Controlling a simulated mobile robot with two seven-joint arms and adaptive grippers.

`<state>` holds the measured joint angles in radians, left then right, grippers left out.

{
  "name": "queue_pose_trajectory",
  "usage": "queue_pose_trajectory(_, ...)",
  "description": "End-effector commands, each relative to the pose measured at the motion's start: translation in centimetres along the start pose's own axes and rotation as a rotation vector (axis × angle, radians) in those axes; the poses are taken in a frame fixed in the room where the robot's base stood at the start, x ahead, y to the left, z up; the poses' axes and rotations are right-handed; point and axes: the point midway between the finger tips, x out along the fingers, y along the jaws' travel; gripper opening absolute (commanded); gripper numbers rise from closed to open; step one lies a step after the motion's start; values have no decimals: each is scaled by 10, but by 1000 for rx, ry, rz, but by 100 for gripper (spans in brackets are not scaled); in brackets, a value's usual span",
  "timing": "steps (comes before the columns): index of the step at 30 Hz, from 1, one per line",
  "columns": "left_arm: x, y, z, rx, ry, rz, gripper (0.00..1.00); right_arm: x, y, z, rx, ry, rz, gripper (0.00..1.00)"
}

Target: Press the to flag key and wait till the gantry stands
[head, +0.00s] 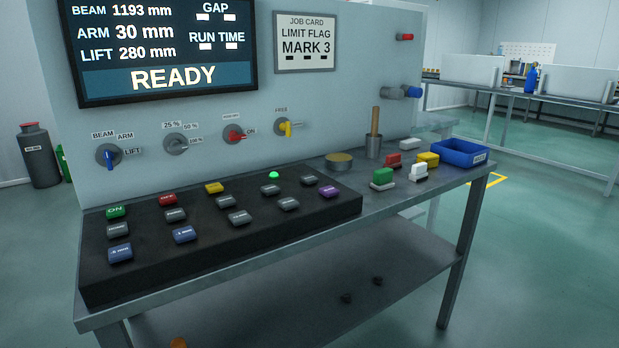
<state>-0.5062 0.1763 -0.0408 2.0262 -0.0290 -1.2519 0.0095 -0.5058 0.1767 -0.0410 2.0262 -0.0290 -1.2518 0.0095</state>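The black key panel (220,236) lies on the bench. It carries a green ON key (116,211), a red key (167,200), a yellow key (214,188), two blue keys (185,234), a purple key (329,191) and several grey keys (239,217). Most key labels are too small to read, so I cannot tell which is the to flag key. A green lamp (273,175) glows at the panel's back. The screen (160,50) reads READY, beam 1193 mm, arm 30 mm, lift 280 mm. The job card (305,42) reads LIMIT FLAG MARK 3. Neither gripper shows; no gantry is recognizable.
Selector knobs (108,155) line the upright panel. The bench's right side holds a round brass-topped item (339,162), a cup with a wooden handle (374,146), several coloured blocks (418,172) and a blue bin (460,152). Space before the key panel is clear.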

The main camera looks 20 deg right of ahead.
Motion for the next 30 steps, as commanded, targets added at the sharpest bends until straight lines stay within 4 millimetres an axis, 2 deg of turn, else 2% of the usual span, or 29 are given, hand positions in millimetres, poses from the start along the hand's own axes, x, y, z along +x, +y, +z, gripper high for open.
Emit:
queue_pose_trajectory(2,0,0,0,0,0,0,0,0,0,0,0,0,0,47)
queue_pose_trajectory(13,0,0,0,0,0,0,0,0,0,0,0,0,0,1)
queue_pose_trajectory(30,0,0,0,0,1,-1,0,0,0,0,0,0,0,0)
